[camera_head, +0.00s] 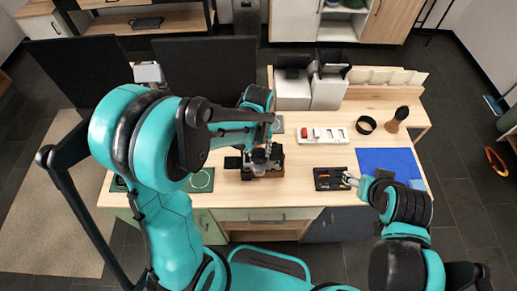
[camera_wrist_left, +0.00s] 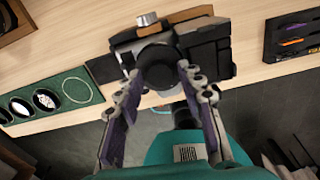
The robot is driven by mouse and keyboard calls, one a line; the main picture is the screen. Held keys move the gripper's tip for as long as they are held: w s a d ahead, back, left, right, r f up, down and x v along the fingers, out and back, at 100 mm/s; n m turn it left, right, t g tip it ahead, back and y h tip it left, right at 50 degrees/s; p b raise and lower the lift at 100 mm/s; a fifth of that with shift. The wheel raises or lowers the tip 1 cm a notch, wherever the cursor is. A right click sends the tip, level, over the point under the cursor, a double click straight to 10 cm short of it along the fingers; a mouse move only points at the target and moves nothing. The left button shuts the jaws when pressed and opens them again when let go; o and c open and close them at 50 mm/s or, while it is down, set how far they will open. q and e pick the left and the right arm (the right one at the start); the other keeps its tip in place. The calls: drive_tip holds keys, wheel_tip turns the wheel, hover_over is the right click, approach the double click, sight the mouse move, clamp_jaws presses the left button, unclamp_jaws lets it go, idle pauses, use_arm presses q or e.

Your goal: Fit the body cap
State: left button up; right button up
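A black and silver camera (camera_head: 274,168) stands on a wooden-sided support on the table, partly hidden by my left gripper (camera_head: 261,151). In the left wrist view the camera (camera_wrist_left: 212,52) fills the upper middle. A round black disc, seemingly the body cap (camera_wrist_left: 158,68), is in front of the camera's face. My left gripper (camera_wrist_left: 159,76) has one finger on each side of the disc, and both tips appear to touch its rim. I cannot tell whether the disc is seated on the camera.
The black tray (camera_head: 329,187) holds small tools. A blue mat (camera_head: 385,160) lies at right. A white tray (camera_head: 323,143), a black ring (camera_head: 366,125) and a brush (camera_head: 398,118) are behind. A green tray with round recesses (camera_wrist_left: 62,112) is left of the camera.

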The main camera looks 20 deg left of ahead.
use_arm(q)
drive_tip(key=n+b, duration=0.1)
drive_tip(key=n, duration=0.8)
drive_tip(key=shift+b, duration=0.3)
clamp_jaws()
